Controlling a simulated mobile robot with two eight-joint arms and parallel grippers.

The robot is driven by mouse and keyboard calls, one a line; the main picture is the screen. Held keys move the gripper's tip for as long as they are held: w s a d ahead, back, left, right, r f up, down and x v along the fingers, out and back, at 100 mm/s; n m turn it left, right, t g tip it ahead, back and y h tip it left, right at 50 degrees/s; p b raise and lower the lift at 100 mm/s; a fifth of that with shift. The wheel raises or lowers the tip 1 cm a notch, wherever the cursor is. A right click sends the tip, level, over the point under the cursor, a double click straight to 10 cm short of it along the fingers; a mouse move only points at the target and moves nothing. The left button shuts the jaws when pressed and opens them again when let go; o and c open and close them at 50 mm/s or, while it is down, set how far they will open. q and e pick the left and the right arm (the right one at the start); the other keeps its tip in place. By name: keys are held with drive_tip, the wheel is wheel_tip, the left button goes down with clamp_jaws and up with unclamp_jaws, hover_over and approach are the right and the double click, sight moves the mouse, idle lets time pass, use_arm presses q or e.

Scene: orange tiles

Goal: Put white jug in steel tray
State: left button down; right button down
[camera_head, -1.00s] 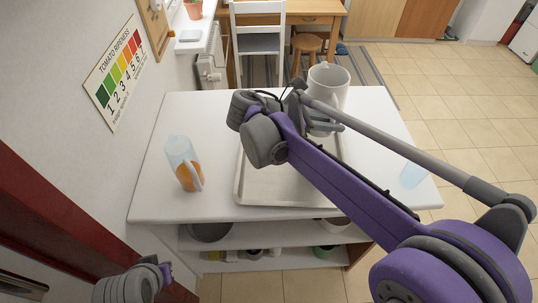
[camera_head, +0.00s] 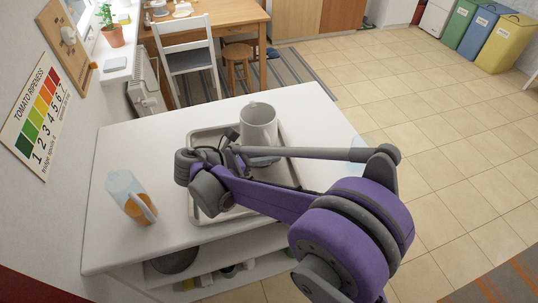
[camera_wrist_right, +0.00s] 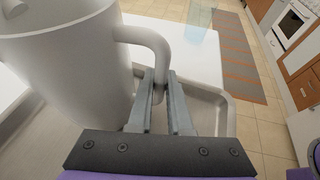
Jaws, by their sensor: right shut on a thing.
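The white jug (camera_head: 258,122) is upright over the far part of the steel tray (camera_head: 283,173), which lies on the white table. I cannot tell whether its base touches the tray. My right gripper (camera_head: 262,158) is shut on the jug's handle. In the right wrist view, the gripper fingers (camera_wrist_right: 160,85) close on the lower handle, with the jug body (camera_wrist_right: 65,65) to the left and the tray rim (camera_wrist_right: 222,98) behind. My right arm hides part of the tray. My left gripper is out of view.
A clear jug with orange liquid (camera_head: 130,198) stands on the table (camera_head: 100,235) left of the tray. A transparent vessel (camera_wrist_right: 198,22) is near the table's edge in the wrist view. A shelf below holds dark bowls (camera_head: 175,262). A chair (camera_head: 190,58) stands behind.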

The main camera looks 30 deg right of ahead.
drive_tip(key=c, duration=1.2)
unclamp_jaws()
drive_tip(key=shift+f, duration=0.1)
drive_tip(key=shift+c, duration=0.2)
drive_tip(key=o, duration=0.4)
drive_tip(key=shift+r, duration=0.25)
drive_tip(key=v, duration=1.2)
drive_tip(key=shift+b, duration=0.35)
